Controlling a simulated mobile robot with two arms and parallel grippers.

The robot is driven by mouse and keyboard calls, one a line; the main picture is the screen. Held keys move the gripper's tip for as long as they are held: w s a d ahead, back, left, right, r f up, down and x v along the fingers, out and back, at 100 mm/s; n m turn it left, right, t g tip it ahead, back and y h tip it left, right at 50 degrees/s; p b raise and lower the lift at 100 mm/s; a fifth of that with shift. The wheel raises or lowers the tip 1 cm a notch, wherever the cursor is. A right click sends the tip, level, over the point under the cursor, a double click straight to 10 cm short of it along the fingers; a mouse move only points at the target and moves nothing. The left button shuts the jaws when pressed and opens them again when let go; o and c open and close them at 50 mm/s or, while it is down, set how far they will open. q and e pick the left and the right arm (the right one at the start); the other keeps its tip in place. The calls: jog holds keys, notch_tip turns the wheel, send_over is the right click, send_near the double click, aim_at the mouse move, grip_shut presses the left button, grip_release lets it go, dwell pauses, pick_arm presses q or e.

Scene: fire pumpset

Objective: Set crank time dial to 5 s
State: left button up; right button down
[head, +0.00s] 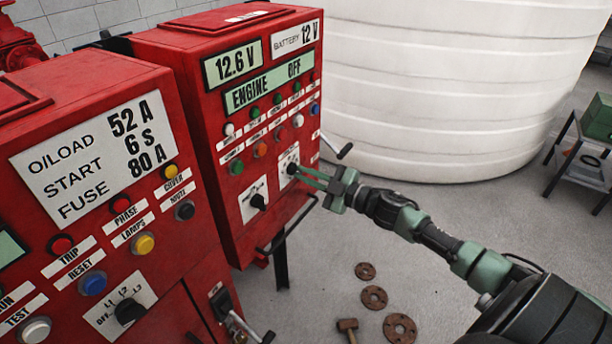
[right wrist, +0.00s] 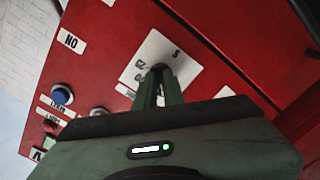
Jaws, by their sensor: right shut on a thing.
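The engine panel (head: 262,140) is a red cabinet in the middle of the head view. Its upper right black dial (head: 292,168) sits on a white plate (head: 288,160). My right gripper (head: 303,172) reaches in from the right and is shut on this dial. In the right wrist view the fingers (right wrist: 165,92) close around the dial (right wrist: 160,69), and the white plate (right wrist: 182,58) shows upside-down marks, one like a 5 or S. The fingers hide most of the dial, so I cannot tell its setting. My left gripper is not in view.
A second black dial (head: 258,201) sits lower left on the same panel, with lamps and buttons above. A red cabinet (head: 95,190) stands at left. A white tank (head: 440,80) stands behind. Rusty flanges (head: 374,297) and a hammer (head: 347,325) lie on the floor.

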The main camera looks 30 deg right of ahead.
jog(key=n+b, duration=0.2)
jog(key=n, duration=0.4)
jog(key=shift+n, duration=0.3)
dwell(0.5)
jog(key=c, duration=1.5)
grip_release()
jog(key=shift+b+v, duration=0.9)
jog(key=shift+v, duration=3.05)
